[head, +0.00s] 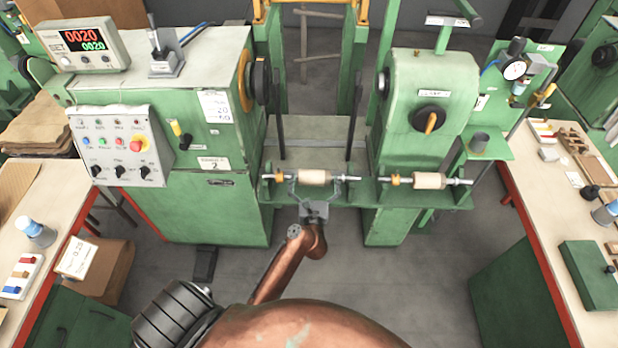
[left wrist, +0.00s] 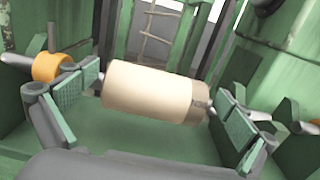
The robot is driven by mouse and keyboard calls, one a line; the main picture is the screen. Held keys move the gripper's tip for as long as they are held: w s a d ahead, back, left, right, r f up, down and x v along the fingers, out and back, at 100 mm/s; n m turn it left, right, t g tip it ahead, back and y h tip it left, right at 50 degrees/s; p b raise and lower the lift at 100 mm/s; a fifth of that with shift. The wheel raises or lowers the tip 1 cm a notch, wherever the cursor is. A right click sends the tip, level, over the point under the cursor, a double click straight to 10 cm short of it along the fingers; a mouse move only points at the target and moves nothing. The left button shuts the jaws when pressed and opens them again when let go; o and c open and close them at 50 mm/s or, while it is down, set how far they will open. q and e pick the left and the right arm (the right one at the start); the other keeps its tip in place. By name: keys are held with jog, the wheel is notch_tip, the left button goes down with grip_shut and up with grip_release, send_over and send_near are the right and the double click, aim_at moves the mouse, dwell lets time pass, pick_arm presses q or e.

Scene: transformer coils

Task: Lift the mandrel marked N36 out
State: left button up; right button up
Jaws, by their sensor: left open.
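Two mandrels lie side by side on the green front ledge of the winding machine. Each has a cream roll on a metal shaft and an orange collar at its left. The left mandrel (head: 314,177) is at my left gripper (head: 314,188), which is open with its fingers spread toward the two ends of the roll. In the left wrist view the roll (left wrist: 150,92) lies between the two open finger pads (left wrist: 165,105), slightly tilted in the picture. The right mandrel (head: 429,181) has no gripper at it. I cannot read N36 on either one. My right gripper is not in view.
The green winding machine (head: 215,215) stands behind and left, with a control box (head: 122,146) and a counter (head: 82,45). The tailstock (head: 425,100) rises behind the right mandrel. Benches flank both sides, the right one (head: 555,225) with a green box (head: 590,272).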

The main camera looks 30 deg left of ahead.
pick_arm(q)
jog(key=shift+c, duration=0.3)
jog(key=c, duration=1.6)
